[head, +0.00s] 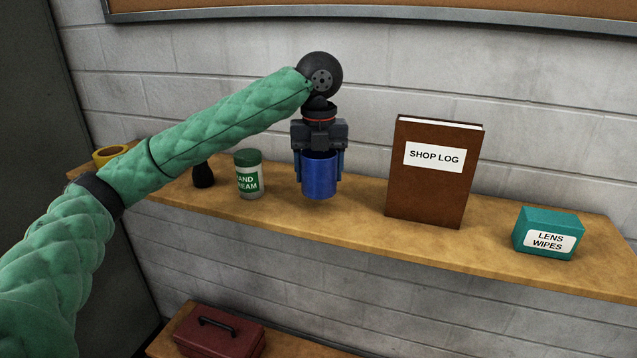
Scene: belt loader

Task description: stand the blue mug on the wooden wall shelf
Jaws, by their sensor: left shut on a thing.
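The blue mug (320,180) is upright in the middle of the head view, in front of the wall. My left gripper (320,160) points down and is shut on the mug from above, with a finger on each side of it. The wooden wall shelf (350,225) runs across the view behind and below the mug. The mug's base overlaps the shelf top in the picture, and I cannot tell whether it touches the shelf or hangs just above it. My right gripper is not in view.
A hand cream jar (248,180) stands left of the mug, with a black object (203,176) and yellow tape roll (110,154) farther left. A brown shop log book (430,190) and teal lens wipes box (549,226) stand right. A red toolbox (215,335) sits below.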

